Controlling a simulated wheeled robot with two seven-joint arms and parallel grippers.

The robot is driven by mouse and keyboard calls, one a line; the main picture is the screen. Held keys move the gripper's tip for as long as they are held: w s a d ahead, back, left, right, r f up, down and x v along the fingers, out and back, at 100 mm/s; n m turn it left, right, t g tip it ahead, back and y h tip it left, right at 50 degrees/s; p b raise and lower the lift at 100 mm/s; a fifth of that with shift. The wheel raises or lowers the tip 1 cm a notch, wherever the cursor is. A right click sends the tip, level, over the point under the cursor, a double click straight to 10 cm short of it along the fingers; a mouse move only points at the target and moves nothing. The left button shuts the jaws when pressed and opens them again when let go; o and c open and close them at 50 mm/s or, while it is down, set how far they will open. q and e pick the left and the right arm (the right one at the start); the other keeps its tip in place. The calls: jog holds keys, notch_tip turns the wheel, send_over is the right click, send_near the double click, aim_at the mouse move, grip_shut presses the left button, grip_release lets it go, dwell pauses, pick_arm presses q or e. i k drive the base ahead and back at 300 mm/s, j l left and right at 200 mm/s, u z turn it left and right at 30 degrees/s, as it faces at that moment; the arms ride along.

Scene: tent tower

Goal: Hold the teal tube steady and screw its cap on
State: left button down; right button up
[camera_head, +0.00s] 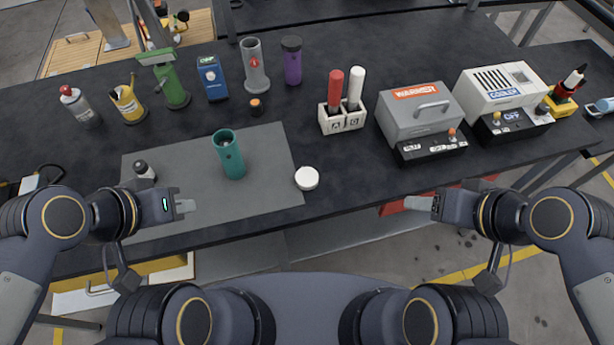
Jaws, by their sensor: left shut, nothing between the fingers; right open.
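The teal tube (230,156) stands upright on the grey mat (272,151), its top open and uncapped. A white round cap (307,178) lies at the mat's right edge, to the right of the tube. A small dark cap or bottle with a pale part (145,170) stands at the mat's left; I cannot tell which cap belongs to the tube. My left gripper (187,206) is shut and empty over the mat's front left, apart from the tube. My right gripper (412,203) is open and empty, beyond the table's front edge, to the right of the white cap.
Behind the mat stand a spray can (79,106), a yellow can (127,104), a green device (170,84), a blue box (211,78), a grey tube (254,66) and a purple tube (292,61). A rack (342,120) and two machines stand right. The table between rack and mat is clear.

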aim_at(230, 157)
jog(key=l, duration=1.3)
